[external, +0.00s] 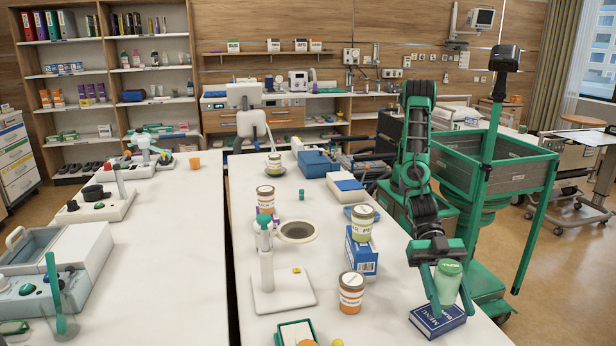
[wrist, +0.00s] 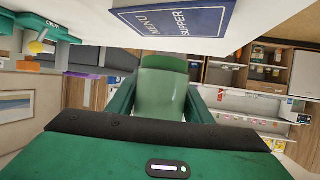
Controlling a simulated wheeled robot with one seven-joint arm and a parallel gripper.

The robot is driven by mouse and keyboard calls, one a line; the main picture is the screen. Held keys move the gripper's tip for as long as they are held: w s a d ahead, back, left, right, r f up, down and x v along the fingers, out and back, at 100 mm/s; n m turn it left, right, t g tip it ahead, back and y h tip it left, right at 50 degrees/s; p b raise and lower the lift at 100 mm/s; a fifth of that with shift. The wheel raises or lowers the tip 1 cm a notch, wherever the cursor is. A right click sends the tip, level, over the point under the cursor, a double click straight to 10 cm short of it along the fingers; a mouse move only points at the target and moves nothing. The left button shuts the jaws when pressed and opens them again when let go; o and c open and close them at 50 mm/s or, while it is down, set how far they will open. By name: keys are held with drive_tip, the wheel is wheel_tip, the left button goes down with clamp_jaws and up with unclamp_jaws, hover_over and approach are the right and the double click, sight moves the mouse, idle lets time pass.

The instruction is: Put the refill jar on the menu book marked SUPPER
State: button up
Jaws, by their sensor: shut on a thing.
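The lid's lettering is too small to read. The jar also shows between the fingers in the wrist view (wrist: 163,92). A dark blue menu book (external: 437,319) lies flat near the table's right front edge, below the jar. In the wrist view the book (wrist: 185,18) reads MENU and SUPPER. The jar's lower end is over or close to the book's far part; I cannot tell whether they touch.
An orange-labelled jar (external: 351,294) stands left of the book. Behind it, another jar (external: 362,223) stands on a blue and white box (external: 361,255). A white stand (external: 283,290) and a round opening (external: 298,231) are farther left. Bare table lies between the orange-labelled jar and the book.

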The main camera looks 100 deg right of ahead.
sight(445, 307)
drive_tip(key=shift+f, duration=1.8)
drive_tip(key=o, duration=1.3)
drive_tip(key=shift+f, duration=0.15)
drive_tip(key=shift+c, duration=0.2)
drive_tip(key=v, duration=1.2)
